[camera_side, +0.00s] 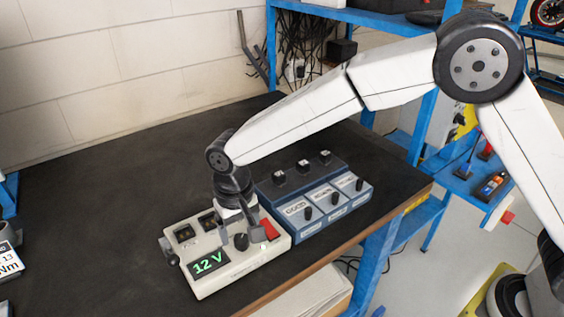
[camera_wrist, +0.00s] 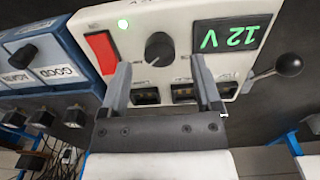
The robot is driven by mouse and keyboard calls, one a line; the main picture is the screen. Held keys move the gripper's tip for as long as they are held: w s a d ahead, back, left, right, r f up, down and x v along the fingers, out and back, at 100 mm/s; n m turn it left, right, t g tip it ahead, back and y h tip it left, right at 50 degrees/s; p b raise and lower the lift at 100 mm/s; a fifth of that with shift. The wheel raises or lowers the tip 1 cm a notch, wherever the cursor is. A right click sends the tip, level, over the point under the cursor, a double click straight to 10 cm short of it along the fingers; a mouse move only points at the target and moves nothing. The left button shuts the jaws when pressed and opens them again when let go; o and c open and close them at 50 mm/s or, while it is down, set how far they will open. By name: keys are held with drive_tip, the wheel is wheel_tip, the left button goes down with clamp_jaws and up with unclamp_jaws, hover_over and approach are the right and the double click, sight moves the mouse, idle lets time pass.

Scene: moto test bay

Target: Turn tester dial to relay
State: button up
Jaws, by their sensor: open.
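The cream tester box (camera_side: 240,272) stands on the dark bench, with a green-lit display (camera_side: 208,263) reading "12 V". Its black round dial (camera_wrist: 159,48) is in the upper middle of the wrist view, between a red switch (camera_wrist: 101,52) and the display (camera_wrist: 228,37). The dial also shows in the side view (camera_side: 241,241). My gripper (camera_wrist: 161,88) is open, its two fingers apart over the box face. In the wrist view the fingertips point toward the dial, on either side of its lower edge. I cannot tell whether they touch it. The dial's markings are too small to read.
A blue box with several panels and black knobs (camera_side: 312,195) stands right beside the tester. A lever with a black ball (camera_wrist: 288,65) sticks out from the tester's side.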

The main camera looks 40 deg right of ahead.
drive_tip(key=shift+f, duration=1.2)
clamp_jaws()
drive_tip(key=shift+n, duration=0.4)
drive_tip(key=n, duration=0.4)
drive_tip(key=shift+r, duration=0.1)
drive_tip(key=n, duration=0.5)
